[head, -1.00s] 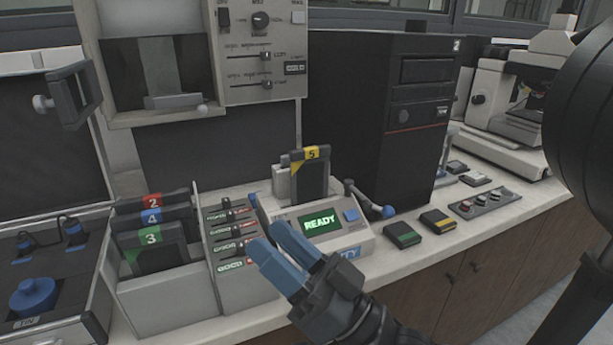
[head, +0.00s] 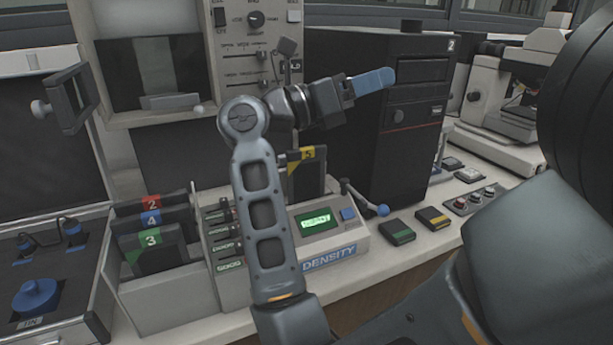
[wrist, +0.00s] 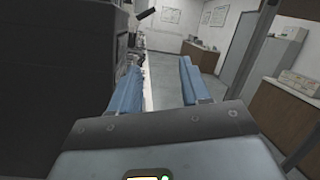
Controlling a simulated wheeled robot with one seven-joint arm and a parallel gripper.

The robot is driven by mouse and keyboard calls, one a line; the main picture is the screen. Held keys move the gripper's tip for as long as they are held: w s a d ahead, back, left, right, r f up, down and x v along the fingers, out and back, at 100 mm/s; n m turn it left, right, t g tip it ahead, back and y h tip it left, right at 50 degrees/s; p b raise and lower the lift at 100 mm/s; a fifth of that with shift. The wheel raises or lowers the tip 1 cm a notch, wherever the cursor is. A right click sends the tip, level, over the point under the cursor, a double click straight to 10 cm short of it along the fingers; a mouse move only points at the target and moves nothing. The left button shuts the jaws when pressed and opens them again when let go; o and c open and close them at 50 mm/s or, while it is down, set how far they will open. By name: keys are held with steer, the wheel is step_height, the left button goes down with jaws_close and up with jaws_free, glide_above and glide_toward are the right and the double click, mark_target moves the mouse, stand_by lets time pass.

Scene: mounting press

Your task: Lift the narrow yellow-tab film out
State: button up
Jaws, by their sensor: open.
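The yellow-tab film, marked 5 (head: 309,165), is a dark upright plate standing in the slot of the density reader (head: 330,256), whose green screen reads READY. My arm link covers the film's left side and part of the reader. My gripper (head: 383,79) is above and to the right of the film, in front of the black tower, pointing right. In the wrist view the two blue fingers of my gripper (wrist: 160,90) are apart with nothing between them. The film does not show in the wrist view.
A rack (head: 148,292) with films 2, 4 and 3 stands at the left. A lever with a blue knob (head: 382,210) is right of the reader. Green (head: 397,232) and yellow (head: 432,219) marked blocks lie farther right. The black tower (head: 372,125) stands close behind my gripper.

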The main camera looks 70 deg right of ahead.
step_height(320, 180, down, 2)
steer(key=d+m+t+y, duration=0.2)
steer(key=t+y, duration=0.1)
steer(key=m+t+y+p, duration=0.1)
steer(key=t+y, duration=0.6)
steer(key=t, duration=0.4)
glide_toward(306, 148)
steer(key=shift+s+d+f, duration=0.2)
steer(key=shift+s+d, duration=0.2)
steer(key=shift+s, duration=0.2)
steer(key=shift+w+f, duration=0.15)
steer(key=shift+w+a+p+x, duration=0.15)
steer(key=shift+p+x, duration=0.1)
steer(key=shift+x, duration=1)
steer(key=shift+w+p+x, duration=0.1)
steer(key=shift+p+x, duration=0.2)
steer(key=shift+x, duration=0.9)
steer(key=shift+w+a+p+x, duration=0.15)
steer(key=shift+p+x, duration=0.1)
steer(key=shift+x, duration=1)
steer(key=shift+f, duration=0.15)
steer(key=shift+c, duration=0.5)
jaws_close()
